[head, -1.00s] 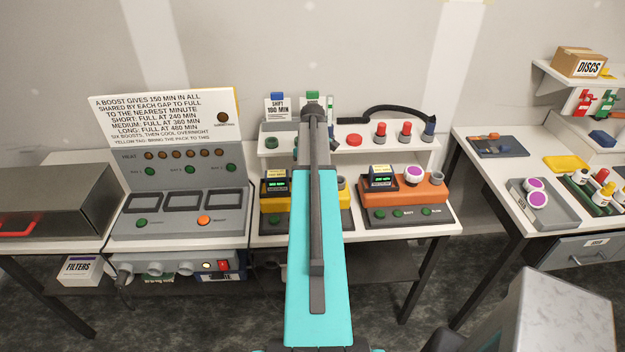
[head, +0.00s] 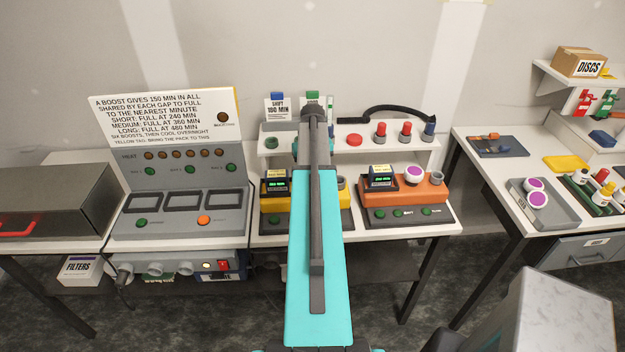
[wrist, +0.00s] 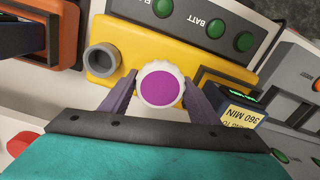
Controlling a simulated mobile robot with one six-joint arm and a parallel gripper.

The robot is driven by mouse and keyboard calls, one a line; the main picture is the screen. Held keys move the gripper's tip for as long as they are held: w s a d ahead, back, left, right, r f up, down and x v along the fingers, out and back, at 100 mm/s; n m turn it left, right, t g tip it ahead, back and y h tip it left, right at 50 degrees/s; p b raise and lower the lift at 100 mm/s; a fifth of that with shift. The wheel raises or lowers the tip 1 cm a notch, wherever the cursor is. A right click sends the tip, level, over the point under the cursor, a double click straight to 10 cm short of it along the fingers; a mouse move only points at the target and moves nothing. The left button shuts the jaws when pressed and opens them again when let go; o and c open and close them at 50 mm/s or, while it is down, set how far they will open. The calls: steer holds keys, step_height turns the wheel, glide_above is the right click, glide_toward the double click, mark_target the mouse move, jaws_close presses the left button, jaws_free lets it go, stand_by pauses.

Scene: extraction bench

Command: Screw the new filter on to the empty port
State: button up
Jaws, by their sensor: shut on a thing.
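My gripper (wrist: 160,92) is shut on a white ribbed filter with a purple face (wrist: 161,85), one finger on each side of it. The filter is over the yellow unit (wrist: 133,42), between its grey open cylinder (wrist: 101,60) and its display with a "360 MIN" tag. It covers the spot beneath it, so I cannot tell whether it touches the port or is apart from it. In the head view my arm hides the gripper, the held filter and the middle of the yellow unit (head: 273,203).
The orange unit (head: 405,190) stands close on the right, with its own white-and-purple filter (head: 414,174). A shelf (head: 385,146) with red and blue capped parts is behind. A grey tray (head: 543,212) with filters lies on the right table.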

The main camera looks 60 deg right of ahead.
steer(key=o, duration=1.2)
steer(key=shift+n, duration=0.3)
steer(key=n, duration=2)
steer(key=shift+n, duration=3.5)
steer(key=shift+c, duration=0.4)
